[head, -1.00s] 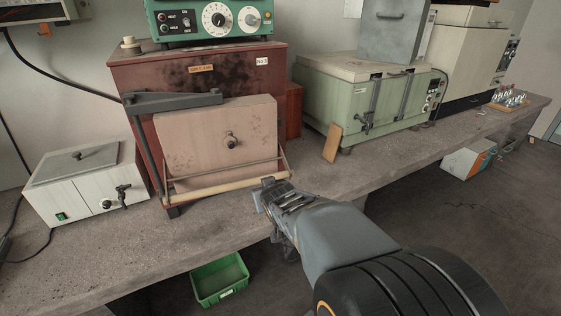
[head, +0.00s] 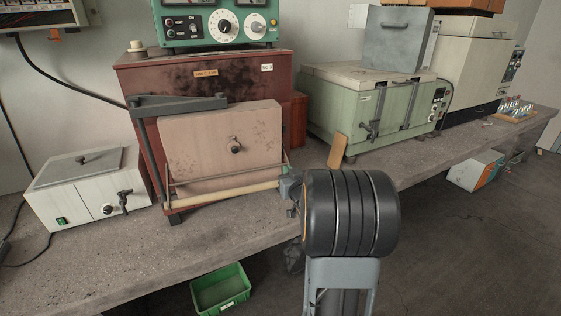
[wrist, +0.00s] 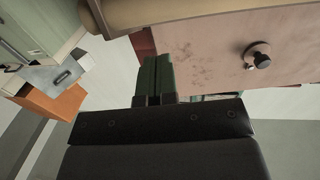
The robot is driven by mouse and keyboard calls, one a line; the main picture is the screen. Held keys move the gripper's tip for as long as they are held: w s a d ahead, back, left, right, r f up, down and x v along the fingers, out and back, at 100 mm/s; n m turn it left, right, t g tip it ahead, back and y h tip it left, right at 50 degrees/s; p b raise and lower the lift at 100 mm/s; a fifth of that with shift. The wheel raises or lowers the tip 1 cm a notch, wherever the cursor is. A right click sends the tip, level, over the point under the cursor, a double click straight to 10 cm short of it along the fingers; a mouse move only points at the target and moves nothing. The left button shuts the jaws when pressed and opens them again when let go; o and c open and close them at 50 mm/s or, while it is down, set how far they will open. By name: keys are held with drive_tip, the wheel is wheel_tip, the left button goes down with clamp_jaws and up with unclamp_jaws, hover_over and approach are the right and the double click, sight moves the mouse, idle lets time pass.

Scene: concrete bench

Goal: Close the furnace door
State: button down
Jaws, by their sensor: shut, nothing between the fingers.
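The furnace (head: 215,83) is a stained red-brown box on the bench. Its pale pink door block (head: 222,150), with a dark round knob (head: 236,146), stands at an angle across the front; it also shows in the wrist view (wrist: 215,50). A dark metal frame (head: 180,104) carries the door, with a pale wooden bar (head: 222,193) along its bottom. My gripper (head: 288,188) is at the bar's right end, mostly hidden behind my wrist. In the wrist view its fingers (wrist: 157,74) are together and empty, beside the door's edge. Contact cannot be told.
A white box (head: 88,186) stands left of the furnace. A green oven (head: 350,110) stands to the right, with a small tan board (head: 338,150) before it. A green control unit (head: 215,22) sits on top of the furnace. A green bin (head: 220,288) is on the floor below.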

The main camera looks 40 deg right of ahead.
sight(278, 157)
drive_tip(key=p+x, duration=0.1)
drive_tip(key=x, duration=0.6)
drive_tip(key=shift+w, duration=0.15)
